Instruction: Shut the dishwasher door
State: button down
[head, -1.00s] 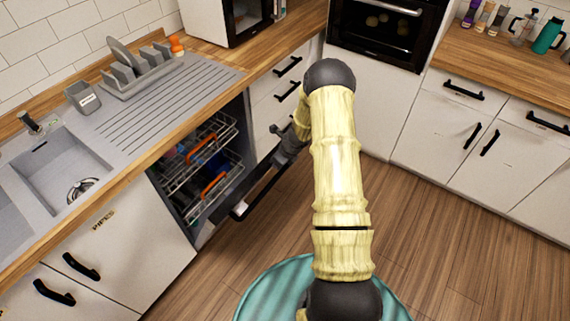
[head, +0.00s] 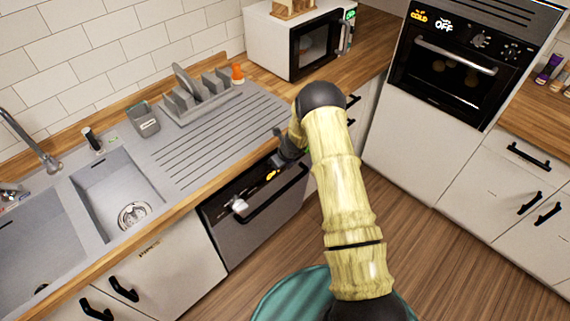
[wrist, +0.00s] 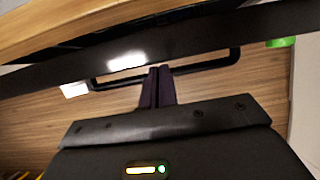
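The dishwasher door (head: 262,212) is a dark panel under the sink counter in the head view. It stands upright, or nearly so, and hides the racks. I cannot tell whether it is fully closed. Its black bar handle (head: 276,195) also shows in the wrist view (wrist: 205,65). My gripper (head: 277,160) is at the door's upper right, partly hidden by my arm in the head view. In the wrist view my gripper's fingers (wrist: 158,75) are together, with their tips at the handle bar. Whether they touch it is unclear.
The wooden counter edge (head: 185,206) runs just above the door. The sink (head: 118,190) and a grey dish rack (head: 205,97) are on top. A white microwave (head: 300,42) and an oven (head: 447,65) stand beyond. The floor (head: 420,240) at right is clear.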

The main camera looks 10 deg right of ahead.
jog(key=shift+w+a+r, duration=0.1)
jog(key=shift+w+a, duration=0.15)
jog(key=shift+a, duration=0.05)
jog(key=shift+a, duration=0.1)
jog(key=shift+s, duration=0.15)
notch_tip(320, 180, up, 9)
jog(key=s+d+b, duration=0.1)
jog(key=b, duration=0.2)
jog(key=shift+r, duration=0.15)
dwell(0.5)
